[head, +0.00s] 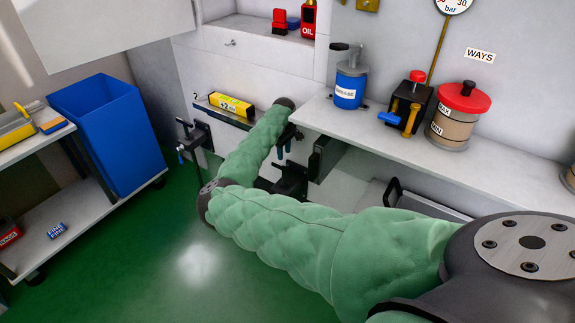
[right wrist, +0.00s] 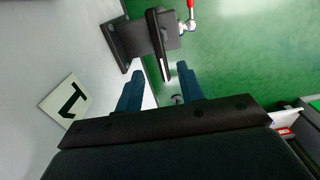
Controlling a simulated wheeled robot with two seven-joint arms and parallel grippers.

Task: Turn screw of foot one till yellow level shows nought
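The yellow level (head: 231,104) lies on a ledge along the machine's side in the head view. Its face reads about +2; the rest is too small to read. Foot one, a black bracket (head: 291,181) partly hidden by my arm, is below my right gripper (head: 283,151). In the right wrist view the bracket (right wrist: 140,38) shows beside a plate marked 1 (right wrist: 65,101), with a red-tipped handle (right wrist: 190,8) on a silver joint (right wrist: 188,26). The blue fingers of my right gripper (right wrist: 160,71) are apart, around the bracket's black bar in the picture; contact cannot be told. My left gripper is out of view.
Another black foot with a blue-tipped handle (head: 196,137) stands left of my forearm. A blue bin (head: 110,135) and a shelf cart are at left. A grease pot (head: 350,87) and a red-lidded container (head: 457,115) stand on the machine's ledge. Green floor is open at lower left.

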